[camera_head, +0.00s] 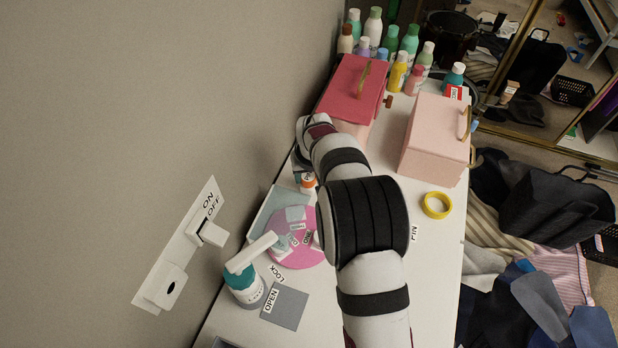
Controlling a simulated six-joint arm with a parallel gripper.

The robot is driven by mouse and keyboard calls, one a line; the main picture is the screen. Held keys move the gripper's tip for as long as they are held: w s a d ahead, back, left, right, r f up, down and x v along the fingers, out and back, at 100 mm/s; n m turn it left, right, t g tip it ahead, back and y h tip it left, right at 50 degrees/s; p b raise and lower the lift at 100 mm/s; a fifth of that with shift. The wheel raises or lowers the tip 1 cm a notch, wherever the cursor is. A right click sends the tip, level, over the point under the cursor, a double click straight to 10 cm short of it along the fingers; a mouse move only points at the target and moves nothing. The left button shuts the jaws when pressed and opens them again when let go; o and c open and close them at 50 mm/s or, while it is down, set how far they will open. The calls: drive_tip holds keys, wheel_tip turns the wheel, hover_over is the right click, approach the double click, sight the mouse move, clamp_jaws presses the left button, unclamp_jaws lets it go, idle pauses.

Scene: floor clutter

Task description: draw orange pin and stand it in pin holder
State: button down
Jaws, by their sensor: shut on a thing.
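My arm rises from the bottom of the picture and bends left near the red box. Its far links curl down beside the wall. My jaws are hidden behind these links, so what they hold does not show. A small orange and white object (308,183) shows just below the arm's far end. I cannot tell whether it is the orange pin. A label reading PIN (414,233) is partly covered by my arm. I cannot make out a pin holder for sure.
A red box (352,88) and a pink box (434,138) stand behind my arm, with several bottles (398,72) beyond.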

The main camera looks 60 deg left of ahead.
sight(310, 178)
drive_tip(key=shift+r, duration=0.7)
drive_tip(key=shift+r, duration=1.8)
drive_tip(key=shift+w, duration=0.1)
drive_tip(key=w+d+r+m, duration=0.2)
drive_tip(key=w+d+m, duration=0.1)
drive_tip(key=w+d, duration=0.4)
drive_tip(key=w+d+r+m+t, duration=0.1)
drive_tip(key=w+d+r+m, duration=0.2)
drive_tip(key=w+d, duration=0.4)
drive_tip(key=d, duration=0.4)
drive_tip(key=shift+d+t+h, duration=0.3)
drive_tip(key=shift+d+h, duration=0.05)
drive_tip(key=shift+h, duration=0.05)
drive_tip(key=shift+f, duration=2.95)
